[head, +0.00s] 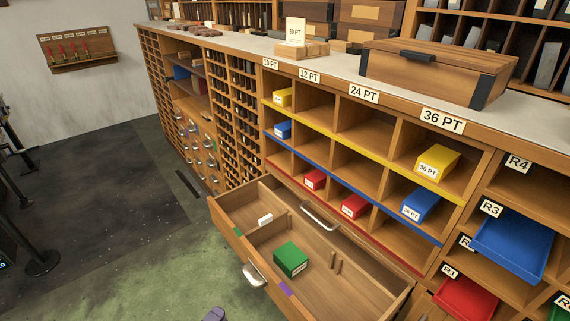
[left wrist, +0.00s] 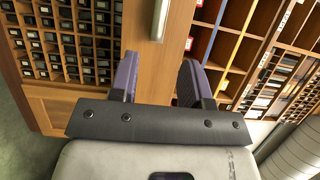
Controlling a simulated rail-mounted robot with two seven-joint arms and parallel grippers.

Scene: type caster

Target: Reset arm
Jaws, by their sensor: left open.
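In the head view only a small purple-grey tip of my left gripper (head: 215,314) shows at the bottom edge, left of the open drawer's front. In the left wrist view the two purple fingers of my left gripper (left wrist: 157,76) stand apart with nothing between them. A metal handle (left wrist: 161,20) and wooden cabinet front lie beyond the fingers; I cannot tell the distance. My right gripper is in neither view.
A wooden drawer (head: 222,213) stands open, holding a green box (head: 290,259) and a small white piece (head: 265,220). Compartments above hold yellow (head: 438,161), blue (head: 420,205) and red boxes (head: 354,205). A wooden chest (head: 430,70) sits on the counter. Dark floor (head: 90,190) is clear at left.

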